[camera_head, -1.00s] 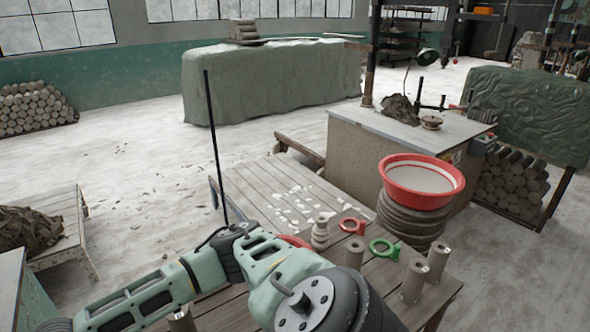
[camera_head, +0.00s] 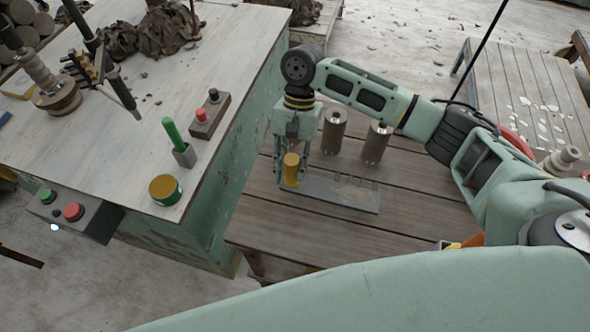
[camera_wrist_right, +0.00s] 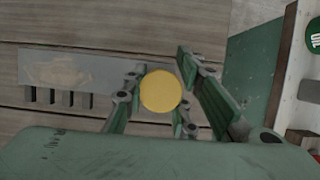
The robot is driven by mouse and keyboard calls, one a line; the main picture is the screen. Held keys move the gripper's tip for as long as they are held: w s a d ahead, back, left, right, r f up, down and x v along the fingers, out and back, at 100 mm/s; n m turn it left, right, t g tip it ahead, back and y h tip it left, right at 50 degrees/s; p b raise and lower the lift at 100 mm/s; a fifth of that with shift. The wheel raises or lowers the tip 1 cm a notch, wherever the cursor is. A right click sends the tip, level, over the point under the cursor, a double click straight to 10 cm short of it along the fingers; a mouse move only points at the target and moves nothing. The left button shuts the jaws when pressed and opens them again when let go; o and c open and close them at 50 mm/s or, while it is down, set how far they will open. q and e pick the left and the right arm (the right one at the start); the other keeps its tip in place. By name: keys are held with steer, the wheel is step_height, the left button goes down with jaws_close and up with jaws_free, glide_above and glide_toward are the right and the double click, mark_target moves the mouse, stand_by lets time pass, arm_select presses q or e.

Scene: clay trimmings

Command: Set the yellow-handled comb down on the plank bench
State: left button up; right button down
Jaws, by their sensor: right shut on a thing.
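The comb has an upright yellow cylindrical handle (camera_head: 291,170) and a flat grey plate (camera_head: 340,194) with a pale smear and a row of short dark teeth. My right gripper (camera_head: 293,158) is shut on the handle from above. In the right wrist view the handle's round yellow end (camera_wrist_right: 160,91) sits between the green fingers, with the plate (camera_wrist_right: 75,72) reaching to the left. The plate lies flat over the plank bench (camera_head: 425,215); I cannot tell whether it touches the planks. My left gripper is not in view.
Two grey cylinders (camera_head: 334,132) (camera_head: 376,143) stand on the bench just behind the comb. A green-sided worktable (camera_head: 130,85) adjoins on the left, with a yellow-topped green tin (camera_head: 165,190) near its edge. The planks right of the comb are clear.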

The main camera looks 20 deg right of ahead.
mark_target(291, 184)
step_height(291, 184, down, 4)
steer(key=shift+r, duration=0.2)
steer(key=shift+f, duration=0.35)
steer(key=c, duration=1.4)
jaws_free()
steer(key=shift+f, duration=0.1)
steer(key=shift+c, duration=0.2)
steer(key=b+v, duration=0.1)
steer(key=v, duration=1.1)
steer(key=shift+a, duration=0.1)
